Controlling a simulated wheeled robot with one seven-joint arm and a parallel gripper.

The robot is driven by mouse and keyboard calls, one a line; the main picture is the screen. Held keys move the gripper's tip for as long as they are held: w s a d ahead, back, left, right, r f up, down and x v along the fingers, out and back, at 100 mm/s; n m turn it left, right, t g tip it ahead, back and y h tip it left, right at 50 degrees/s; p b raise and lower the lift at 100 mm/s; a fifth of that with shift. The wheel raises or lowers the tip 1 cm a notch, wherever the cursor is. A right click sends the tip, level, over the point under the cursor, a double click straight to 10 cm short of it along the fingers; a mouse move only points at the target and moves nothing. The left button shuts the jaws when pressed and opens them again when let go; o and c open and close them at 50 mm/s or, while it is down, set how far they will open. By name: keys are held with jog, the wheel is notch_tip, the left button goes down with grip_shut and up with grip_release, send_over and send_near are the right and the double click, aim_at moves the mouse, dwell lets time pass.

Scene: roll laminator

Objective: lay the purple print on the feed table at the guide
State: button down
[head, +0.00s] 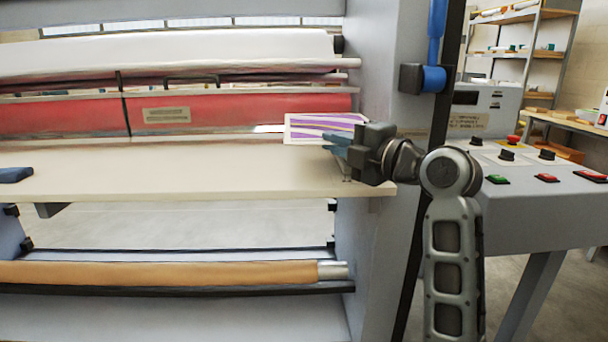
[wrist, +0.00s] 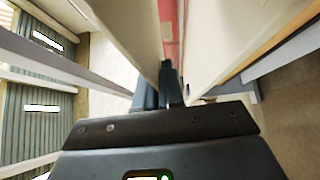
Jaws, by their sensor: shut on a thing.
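The purple print (head: 305,127), a pale sheet with purple stripes, is at the right end of the feed table (head: 180,170), in front of the red roller. My gripper (head: 332,144) reaches in from the right and is shut on the print's near right part. The print looks held just above the table; I cannot tell whether its edge touches. My gripper's fingers (wrist: 170,88) are close together in the wrist view, where I cannot clearly make out the print. A dark blue block (head: 15,174) lies at the table's left; I cannot tell whether it is the guide.
The red roller (head: 230,113) and a white roll (head: 170,52) span the machine behind the table. The machine's side frame (head: 372,235) stands close to my arm. A control console (head: 545,185) with buttons is at the right. The table's middle is clear.

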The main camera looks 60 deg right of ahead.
jog(key=shift+w+a+f, duration=1.1)
jog(key=shift+w+f, duration=0.4)
jog(key=shift+f, duration=0.3)
jog(key=shift+w+a+f, duration=1.05)
jog(key=shift+w+f, duration=0.5)
jog(key=shift+f, duration=0.2)
jog(key=shift+w+a+f, duration=1.1)
jog(key=shift+w+f, duration=0.4)
jog(key=shift+f, duration=0.45)
jog(key=c, duration=1.3)
grip_release()
jog(key=shift+o, duration=0.2)
jog(key=shift+r, duration=0.2)
jog(key=b+v, duration=0.1)
jog(key=v, duration=1.1)
jog(key=shift+b, duration=0.3)
